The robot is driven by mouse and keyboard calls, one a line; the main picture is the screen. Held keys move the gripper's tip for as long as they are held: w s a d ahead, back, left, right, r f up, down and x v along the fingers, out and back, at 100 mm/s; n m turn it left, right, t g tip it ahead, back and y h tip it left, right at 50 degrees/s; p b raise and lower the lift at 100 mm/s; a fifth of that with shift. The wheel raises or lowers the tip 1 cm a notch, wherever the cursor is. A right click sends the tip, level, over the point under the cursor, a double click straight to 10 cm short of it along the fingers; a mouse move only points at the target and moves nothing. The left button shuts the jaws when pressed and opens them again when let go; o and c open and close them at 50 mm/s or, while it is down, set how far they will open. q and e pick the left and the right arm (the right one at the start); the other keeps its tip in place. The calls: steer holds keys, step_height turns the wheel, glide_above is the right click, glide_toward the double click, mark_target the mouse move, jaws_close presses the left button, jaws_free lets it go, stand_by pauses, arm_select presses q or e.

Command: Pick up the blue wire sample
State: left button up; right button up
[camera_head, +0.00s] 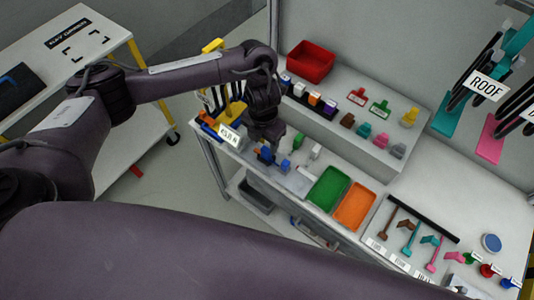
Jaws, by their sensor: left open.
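My left gripper (267,148) points down over the left end of the workbench, with its dark fingers partly merged with the wrist. It is open. A small blue piece (265,155) shows right at the fingertips; I cannot tell whether it lies between them or beside them. Another small blue piece (283,164) stands just to the right on the bench. Small coloured parts at the bench's lower right include a blue one (508,283). Which blue piece is the wire sample is too small to tell. My right gripper is not in view.
A green tray (328,188) and an orange tray (354,206) lie to the right of the gripper. A raised shelf behind holds a red bin (311,62) and several small coloured parts. Bare bench lies right of the shelf.

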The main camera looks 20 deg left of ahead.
mark_target(266, 150)
arm_select(q)
steer(key=shift+d+f, duration=0.15)
steer(key=shift+f, duration=0.4)
steer(key=shift+s+d+f+b, duration=0.1)
steer(key=shift+d+f+b, duration=0.05)
steer(key=shift+f, duration=0.45)
steer(key=shift+d+f+b, duration=0.15)
steer(key=shift+f, duration=1.4)
steer(key=shift+c, duration=0.7)
steer(key=c, duration=1)
steer(key=shift+c, duration=0.2)
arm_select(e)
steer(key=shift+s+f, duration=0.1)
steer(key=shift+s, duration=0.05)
arm_select(q)
steer(key=shift+r, duration=0.15)
